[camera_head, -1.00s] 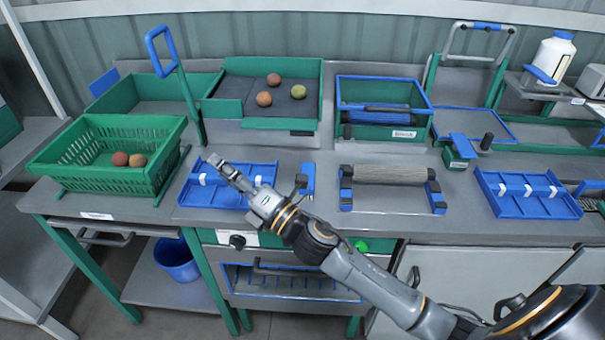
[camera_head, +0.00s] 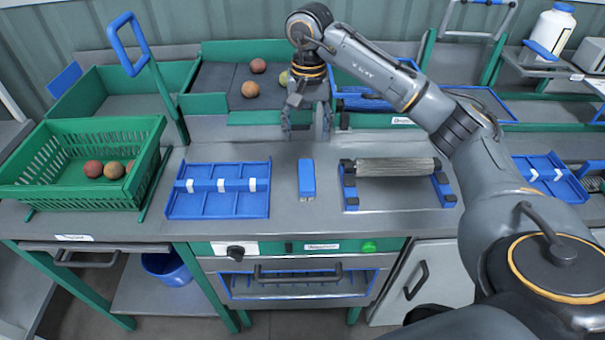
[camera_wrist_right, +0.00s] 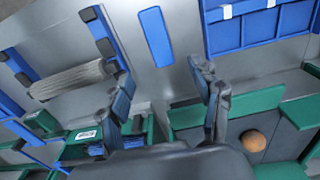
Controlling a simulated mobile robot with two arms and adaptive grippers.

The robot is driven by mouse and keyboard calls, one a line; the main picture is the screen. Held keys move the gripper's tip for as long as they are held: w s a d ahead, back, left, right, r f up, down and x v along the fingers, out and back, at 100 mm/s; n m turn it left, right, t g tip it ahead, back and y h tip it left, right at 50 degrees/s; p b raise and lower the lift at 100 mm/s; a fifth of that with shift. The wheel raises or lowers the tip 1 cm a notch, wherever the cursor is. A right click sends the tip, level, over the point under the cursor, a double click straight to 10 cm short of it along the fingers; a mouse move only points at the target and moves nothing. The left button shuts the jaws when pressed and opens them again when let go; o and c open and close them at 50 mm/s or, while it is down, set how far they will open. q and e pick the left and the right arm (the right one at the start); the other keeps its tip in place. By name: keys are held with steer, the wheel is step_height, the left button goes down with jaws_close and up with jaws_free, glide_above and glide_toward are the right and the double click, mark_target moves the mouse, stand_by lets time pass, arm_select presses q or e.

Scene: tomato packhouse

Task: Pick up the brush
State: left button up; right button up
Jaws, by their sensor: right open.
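The brush (camera_head: 307,177) is a small blue block with a pale lower end. It lies on the grey worktop between a blue divided tray and a roller. It also shows in the right wrist view (camera_wrist_right: 155,36), beyond the gap between my fingers. My right gripper (camera_head: 306,128) points down just behind the brush, with its two fingers spread and nothing between them. In the right wrist view the gripper (camera_wrist_right: 166,85) is open and apart from the brush. My left gripper is not in view.
The blue divided tray (camera_head: 218,211) lies left of the brush. The roller on its blue stand (camera_head: 350,186) is to the right. A green basket (camera_head: 140,185) with several tomatoes stands far left. A green-walled bin (camera_head: 225,104) is behind my gripper. Bare worktop surrounds the brush.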

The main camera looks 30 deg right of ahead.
mark_target(307, 174)
step_height(307, 174, down, 8)
steer(key=shift+s+d+f+p, duration=0.1)
steer(key=shift+s+f+p, duration=0.1)
steer(key=shift+p, duration=0.5)
steer(key=f, duration=0.1)
steer(key=f+p, duration=0.1)
steer(key=f, duration=0.1)
steer(key=f+p, duration=0.1)
steer(key=shift+s+a+f, duration=0.15)
steer(key=shift+a+f, duration=0.1)
steer(key=shift+f, duration=0.35)
steer(key=c, duration=1.3)
